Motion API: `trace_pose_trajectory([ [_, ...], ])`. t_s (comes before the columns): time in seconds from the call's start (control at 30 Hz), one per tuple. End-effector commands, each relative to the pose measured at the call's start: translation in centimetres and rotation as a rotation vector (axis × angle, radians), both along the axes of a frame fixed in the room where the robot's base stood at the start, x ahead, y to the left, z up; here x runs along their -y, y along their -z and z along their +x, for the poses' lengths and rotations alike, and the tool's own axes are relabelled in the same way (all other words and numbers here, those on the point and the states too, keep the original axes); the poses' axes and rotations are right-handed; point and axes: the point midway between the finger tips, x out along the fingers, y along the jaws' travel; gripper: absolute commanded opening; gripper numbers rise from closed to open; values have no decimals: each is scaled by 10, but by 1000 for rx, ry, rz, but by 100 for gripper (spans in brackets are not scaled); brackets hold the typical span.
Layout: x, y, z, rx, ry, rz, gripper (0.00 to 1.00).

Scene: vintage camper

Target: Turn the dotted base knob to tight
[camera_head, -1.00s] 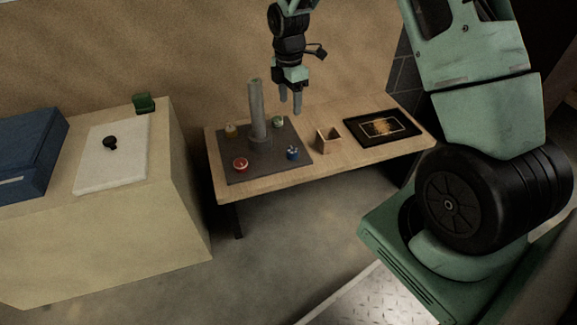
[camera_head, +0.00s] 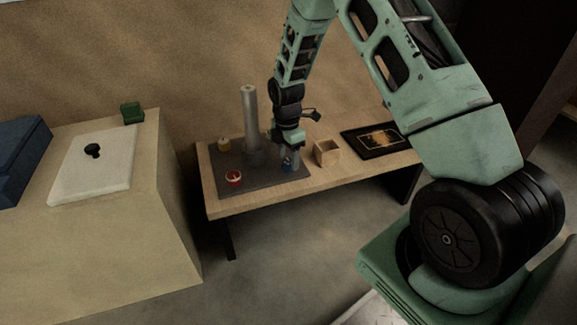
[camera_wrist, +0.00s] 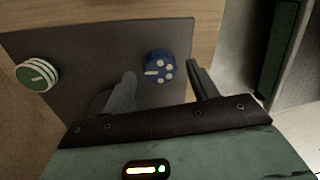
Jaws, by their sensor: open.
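The dotted knob is the blue one with white dots and a white bar. It sits on the dark base plate (camera_head: 262,187), at its front right corner in the head view (camera_head: 287,166). In the wrist view the blue knob (camera_wrist: 160,68) lies between and just beyond the two fingers. My gripper (camera_head: 288,156) is open, pointing down at the blue knob; its fingers (camera_wrist: 160,84) straddle the knob's place. I cannot tell whether they touch it. A grey post (camera_head: 250,118) rises from the plate. Marks for tight are not readable.
A red knob (camera_head: 233,179) and a yellow knob (camera_head: 223,145) sit on the plate; a green striped knob (camera_wrist: 37,75) shows in the wrist view. A wooden box (camera_head: 327,153) and a black framed panel (camera_head: 377,139) stand right. A cabinet (camera_head: 179,205) stands left.

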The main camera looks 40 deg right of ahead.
Motion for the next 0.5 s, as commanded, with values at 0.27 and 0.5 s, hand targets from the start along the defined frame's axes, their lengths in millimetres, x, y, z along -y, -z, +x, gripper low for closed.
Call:
trace_pose_trajectory([
  [0.27,0,19,-1,1,1,-1,59],
  [0.5,0,19,-1,1,1,-1,59],
])
